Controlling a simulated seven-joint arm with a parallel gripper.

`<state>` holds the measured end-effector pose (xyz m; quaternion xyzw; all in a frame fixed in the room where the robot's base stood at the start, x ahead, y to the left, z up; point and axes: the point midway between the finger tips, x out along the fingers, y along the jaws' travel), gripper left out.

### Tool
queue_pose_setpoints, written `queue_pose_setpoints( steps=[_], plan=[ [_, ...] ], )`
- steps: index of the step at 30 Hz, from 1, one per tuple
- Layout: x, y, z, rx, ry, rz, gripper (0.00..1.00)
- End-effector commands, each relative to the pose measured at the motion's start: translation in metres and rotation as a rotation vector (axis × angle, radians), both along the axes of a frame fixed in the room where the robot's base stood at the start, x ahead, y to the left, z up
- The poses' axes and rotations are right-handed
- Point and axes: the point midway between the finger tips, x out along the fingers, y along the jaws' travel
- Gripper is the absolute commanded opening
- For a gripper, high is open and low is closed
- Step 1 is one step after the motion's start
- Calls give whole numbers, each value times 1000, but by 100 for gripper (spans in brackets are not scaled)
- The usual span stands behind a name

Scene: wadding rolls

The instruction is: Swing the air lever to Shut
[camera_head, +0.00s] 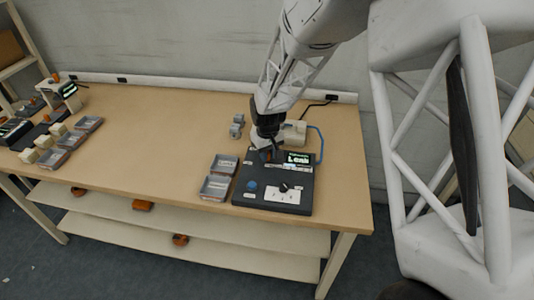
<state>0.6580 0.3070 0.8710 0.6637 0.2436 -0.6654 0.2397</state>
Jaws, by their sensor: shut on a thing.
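The black test box (240,205) lies on the bench near its front right end. It has a blue button (252,186), a lit display (297,158) that seems to read "Leak", and a white plate with a small black knob (284,187). My gripper (267,152) reaches down from above to the box's back left part. It is shut on a small part there, apparently the air lever, which the fingers largely hide. I cannot read the lever's angle or its position labels.
Two grey trays (216,187) stand just left of the box. A beige unit (294,132) with a blue hose (321,145) stands behind it, and small grey parts (236,127) lie to the left. The bench's middle is clear; more trays (88,123) stand far left.

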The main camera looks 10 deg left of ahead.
Motion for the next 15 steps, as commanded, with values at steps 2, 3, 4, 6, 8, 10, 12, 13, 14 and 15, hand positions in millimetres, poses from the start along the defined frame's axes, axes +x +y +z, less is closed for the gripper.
queue_pose_setpoints(
  steps=[2,3,4,6,8,10,12,13,14,15],
  plan=[
    [1,0,0,0,-1,-1,26],
    [1,-1,0,0,-1,-1,32],
    [1,-1,0,0,-1,-1,37],
    [1,0,0,0,-1,-1,47],
    [1,0,0,1,-1,-1,49],
    [0,0,0,1,-1,-1,49],
    [0,0,0,0,0,-1,49],
    [0,0,0,0,0,-1,49],
    [0,0,0,0,0,-1,49],
    [0,0,1,1,-1,-1,49]
  ],
)
